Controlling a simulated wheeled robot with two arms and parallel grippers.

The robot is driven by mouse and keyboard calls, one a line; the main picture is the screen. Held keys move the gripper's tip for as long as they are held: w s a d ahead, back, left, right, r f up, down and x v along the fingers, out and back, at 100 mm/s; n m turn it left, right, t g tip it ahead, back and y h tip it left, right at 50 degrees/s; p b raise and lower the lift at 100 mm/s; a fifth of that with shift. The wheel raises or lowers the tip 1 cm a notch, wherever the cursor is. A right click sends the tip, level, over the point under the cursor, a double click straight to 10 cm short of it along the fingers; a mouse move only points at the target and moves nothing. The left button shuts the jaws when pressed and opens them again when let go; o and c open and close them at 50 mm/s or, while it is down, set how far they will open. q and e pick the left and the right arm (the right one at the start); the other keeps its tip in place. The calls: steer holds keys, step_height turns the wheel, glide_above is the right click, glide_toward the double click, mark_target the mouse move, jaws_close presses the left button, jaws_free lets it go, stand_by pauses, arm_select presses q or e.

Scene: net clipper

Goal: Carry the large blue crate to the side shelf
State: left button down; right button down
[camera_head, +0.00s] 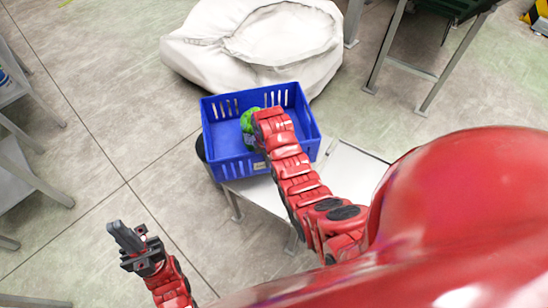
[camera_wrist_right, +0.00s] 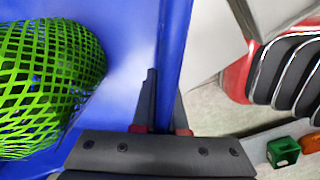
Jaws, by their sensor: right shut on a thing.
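The large blue crate (camera_head: 222,172) sits on a low pale table (camera_head: 258,190). A green netted item (camera_head: 247,120) lies inside it. My right arm reaches over the crate, and my right gripper is hidden beneath its own wrist in the head view. In the right wrist view, the right gripper's fingers (camera_wrist_right: 163,105) are shut on the crate's wall (camera_wrist_right: 174,50), with the green net (camera_wrist_right: 45,85) beside them inside the crate. My left gripper (camera_head: 127,235) is apart from the crate, at the lower left over the floor; its finger gap is unclear.
A large white sack (camera_head: 215,67) lies on the floor right behind the crate. Metal-legged stands (camera_head: 400,62) are at the back right, and pale furniture (camera_head: 18,165) is at the left edge. Floor between is clear. Small green (camera_wrist_right: 283,152) and orange pieces show in the wrist view.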

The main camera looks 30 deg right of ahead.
steer(key=shift+w+a+r, duration=0.15)
steer(key=shift+w+r, duration=0.05)
steer(key=shift+w, duration=0.15)
steer(key=shift+f+p, duration=0.45)
steer(key=shift+f, duration=1.35)
steer(key=c, duration=1)
jaws_free()
steer(key=shift+s, duration=0.2)
steer(key=shift+o, duration=0.2)
